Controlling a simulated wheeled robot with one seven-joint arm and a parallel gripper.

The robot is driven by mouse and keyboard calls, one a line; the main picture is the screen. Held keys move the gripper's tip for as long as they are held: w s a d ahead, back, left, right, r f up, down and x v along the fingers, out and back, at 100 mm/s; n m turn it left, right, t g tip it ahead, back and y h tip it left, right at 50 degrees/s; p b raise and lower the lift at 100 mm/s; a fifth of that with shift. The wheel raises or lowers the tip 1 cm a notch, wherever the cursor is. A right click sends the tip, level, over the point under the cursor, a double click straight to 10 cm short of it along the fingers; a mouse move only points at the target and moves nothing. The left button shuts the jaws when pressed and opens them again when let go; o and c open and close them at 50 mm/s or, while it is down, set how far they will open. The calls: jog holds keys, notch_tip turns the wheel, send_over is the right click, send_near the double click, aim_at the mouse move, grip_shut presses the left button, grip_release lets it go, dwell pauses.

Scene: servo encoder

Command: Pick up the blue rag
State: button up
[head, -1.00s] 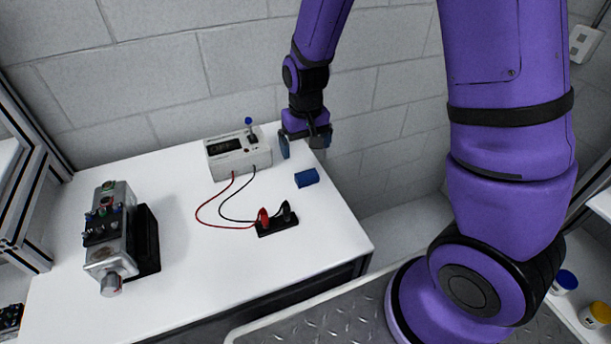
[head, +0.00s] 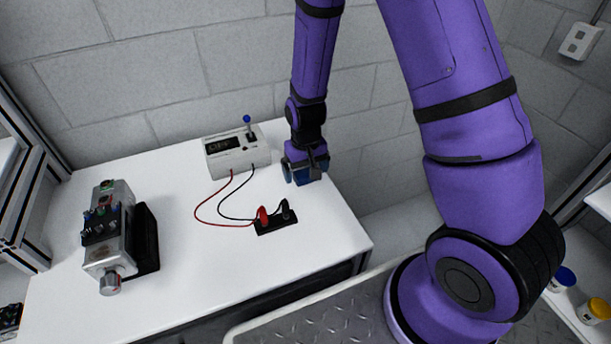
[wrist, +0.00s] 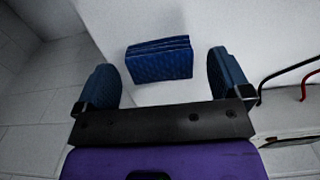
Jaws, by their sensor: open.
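The blue rag (wrist: 160,62) is a folded, textured blue block lying on the white table. In the wrist view it sits ahead of my gripper (wrist: 168,82), between the lines of the two blue-padded fingers, with white table showing on both sides of it. My gripper is open and empty, with no finger visibly touching the rag. In the head view my gripper (head: 304,178) is low over the right part of the table and hides most or all of the rag.
A white meter box (head: 236,153) with a blue-tipped stalk stands left of my gripper. Red and black leads run to a black clip block (head: 276,224) in front. A metal servo unit (head: 112,236) stands at the left. The table's right edge (head: 350,215) is close.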

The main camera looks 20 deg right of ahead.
jog(key=shift+f, duration=0.65)
jog(key=c, duration=1.1)
jog(key=shift+o, duration=0.2)
jog(key=shift+r, duration=0.2)
